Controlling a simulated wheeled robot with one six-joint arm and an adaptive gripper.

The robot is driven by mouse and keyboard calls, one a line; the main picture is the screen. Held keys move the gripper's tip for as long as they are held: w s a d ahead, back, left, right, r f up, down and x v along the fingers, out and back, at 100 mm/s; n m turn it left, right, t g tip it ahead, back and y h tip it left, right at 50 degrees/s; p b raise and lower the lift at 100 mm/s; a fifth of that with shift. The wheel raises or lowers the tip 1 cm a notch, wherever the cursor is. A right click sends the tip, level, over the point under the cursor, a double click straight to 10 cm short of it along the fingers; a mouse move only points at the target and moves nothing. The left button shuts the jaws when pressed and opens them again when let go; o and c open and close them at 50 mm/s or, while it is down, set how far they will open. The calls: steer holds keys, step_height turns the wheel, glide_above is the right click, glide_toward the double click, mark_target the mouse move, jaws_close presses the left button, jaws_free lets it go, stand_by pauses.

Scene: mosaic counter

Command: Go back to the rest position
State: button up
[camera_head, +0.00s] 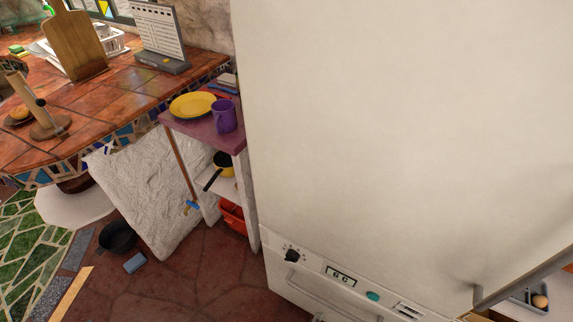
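My gripper and arm do not show in the head view, so the gripper's pose and whether it holds anything are hidden. The task names no other object. A large cream appliance (400,120) fills the middle and right of the view, close to me. Its lower front carries a panel with a black knob (291,255) and a small display (341,275).
A tiled mosaic counter (110,95) at left bears a cutting board (74,45) and a calendar stand (158,32). A purple shelf (190,128) holds a yellow plate (192,105) and a purple mug (224,116). A black pan (117,237) lies on the floor.

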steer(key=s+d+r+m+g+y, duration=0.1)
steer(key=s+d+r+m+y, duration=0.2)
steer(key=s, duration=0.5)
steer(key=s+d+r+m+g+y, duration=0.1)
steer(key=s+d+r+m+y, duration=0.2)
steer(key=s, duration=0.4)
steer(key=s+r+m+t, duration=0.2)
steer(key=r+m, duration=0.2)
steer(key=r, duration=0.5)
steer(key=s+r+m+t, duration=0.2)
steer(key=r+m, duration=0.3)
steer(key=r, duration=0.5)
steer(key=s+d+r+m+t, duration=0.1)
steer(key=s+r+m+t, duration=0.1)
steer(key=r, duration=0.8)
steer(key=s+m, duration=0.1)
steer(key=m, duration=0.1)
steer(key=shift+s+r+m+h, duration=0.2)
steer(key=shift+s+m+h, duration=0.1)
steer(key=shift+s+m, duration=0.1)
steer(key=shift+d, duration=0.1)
